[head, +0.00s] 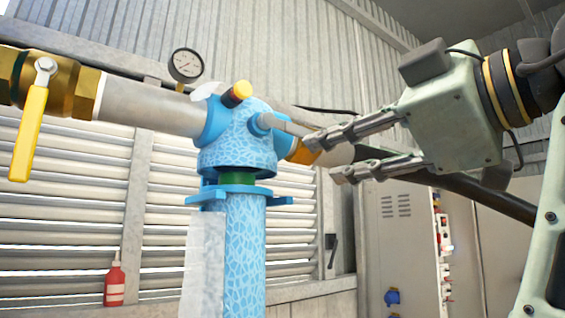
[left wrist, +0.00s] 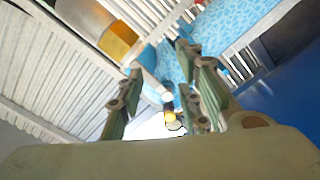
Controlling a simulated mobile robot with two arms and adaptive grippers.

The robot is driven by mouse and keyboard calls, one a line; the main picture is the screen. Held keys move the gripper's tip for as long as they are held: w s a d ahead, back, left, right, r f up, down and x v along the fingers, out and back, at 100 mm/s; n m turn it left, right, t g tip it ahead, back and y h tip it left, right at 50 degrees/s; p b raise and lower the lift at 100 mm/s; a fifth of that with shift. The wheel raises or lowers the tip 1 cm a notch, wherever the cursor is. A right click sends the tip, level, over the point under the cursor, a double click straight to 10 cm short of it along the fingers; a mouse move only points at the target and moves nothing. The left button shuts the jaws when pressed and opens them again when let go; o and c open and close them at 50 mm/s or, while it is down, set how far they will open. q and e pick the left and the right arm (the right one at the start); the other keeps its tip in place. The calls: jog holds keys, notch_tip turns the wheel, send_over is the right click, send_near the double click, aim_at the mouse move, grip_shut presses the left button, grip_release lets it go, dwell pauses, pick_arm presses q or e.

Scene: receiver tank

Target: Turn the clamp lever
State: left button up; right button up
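A grey bar-shaped lever (head: 287,126) sticks out from a round blue hub on the side of the blue-patterned tank head (head: 235,145). I take it to be the clamp lever. My left gripper (head: 324,158) comes in from the right in the head view, its two fingers apart and empty. Its upper fingertip is close to the lever's free end; I cannot tell if they touch. In the left wrist view, a pale bar (left wrist: 150,82), probably this lever, shows between the fingers, beyond them. My right gripper is not in view.
A brass valve with a yellow handle (head: 28,135) is on the left pipe. A pressure gauge (head: 186,65) stands behind the head. A red bottle (head: 114,283) sits by the louvred wall. A grey cabinet (head: 405,240) stands at the lower right.

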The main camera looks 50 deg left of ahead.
aim_at(290, 128)
pick_arm(q)
jog(key=a+p, duration=0.2)
jog(key=a, duration=0.4)
jog(key=shift+s+r+p, duration=0.15)
jog(key=shift+r+p, duration=0.05)
jog(key=shift+p, duration=0.1)
jog(key=shift+o, duration=0.2)
jog(key=c, duration=0.6)
jog(key=shift+a, duration=0.1)
jog(key=shift+c, duration=0.8)
jog(key=shift+s+a+f, duration=0.15)
jog(key=shift+a+f, duration=0.05)
jog(key=shift+a, duration=0.85)
grip_shut()
jog(key=shift+d+r, duration=0.25)
jog(key=shift+d, duration=0.1)
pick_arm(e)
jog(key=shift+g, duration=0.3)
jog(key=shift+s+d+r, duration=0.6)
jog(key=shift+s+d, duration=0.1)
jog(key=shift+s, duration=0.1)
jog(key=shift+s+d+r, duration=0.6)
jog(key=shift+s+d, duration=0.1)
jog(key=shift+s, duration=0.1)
